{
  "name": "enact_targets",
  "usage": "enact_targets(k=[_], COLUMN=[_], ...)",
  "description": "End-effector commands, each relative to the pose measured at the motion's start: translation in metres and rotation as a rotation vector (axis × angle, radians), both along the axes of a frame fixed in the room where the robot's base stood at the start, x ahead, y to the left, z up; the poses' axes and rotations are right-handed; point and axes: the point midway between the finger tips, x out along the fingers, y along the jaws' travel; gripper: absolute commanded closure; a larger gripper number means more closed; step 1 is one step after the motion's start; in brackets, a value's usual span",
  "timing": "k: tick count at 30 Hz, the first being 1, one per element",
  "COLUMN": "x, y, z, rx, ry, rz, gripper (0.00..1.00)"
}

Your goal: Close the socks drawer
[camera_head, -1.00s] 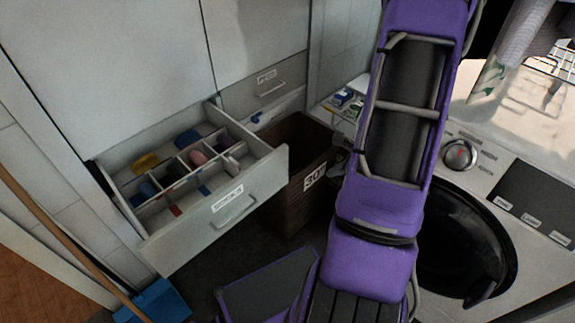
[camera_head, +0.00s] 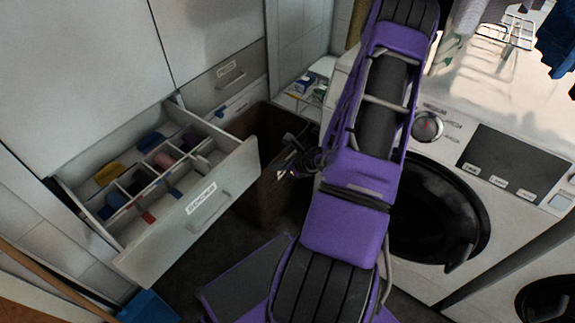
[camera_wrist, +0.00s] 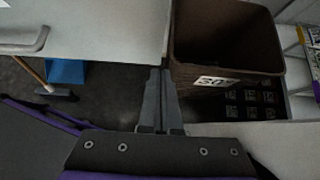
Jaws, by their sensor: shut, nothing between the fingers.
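The socks drawer (camera_head: 190,217) is pulled out from the white cabinet at the left of the head view. It has a label and a bar handle (camera_head: 211,212) on its front, and dividers with several rolled coloured items inside. In the wrist view, its pale front (camera_wrist: 95,30) fills the upper left, with part of the handle (camera_wrist: 25,40) at the left edge. My gripper (camera_wrist: 161,75) is shut and empty. Its fingertips lie near the drawer front's right end and the brown basket; I cannot tell if they touch. In the head view, my gripper (camera_head: 288,165) is small and dark, right of the drawer.
A brown basket (camera_head: 262,190) with a "30" label stands right of the drawer. A white washing machine (camera_head: 490,165) is at the right. A blue dustpan (camera_head: 150,307) and a broom handle (camera_head: 60,285) are at the lower left.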

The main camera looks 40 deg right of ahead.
Motion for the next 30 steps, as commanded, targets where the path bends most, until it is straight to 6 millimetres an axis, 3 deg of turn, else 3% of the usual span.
enact_targets(k=[7,24,30], x=[0.032,0.041,0.059], y=[0.009,0.012,0.017], z=[-0.001,-0.001,-0.002], rx=[0.001,-0.001,-0.003], ry=[0.0,0.001,-0.002], rz=[0.001,0.001,0.004], gripper=[1.0,1.0,1.0])
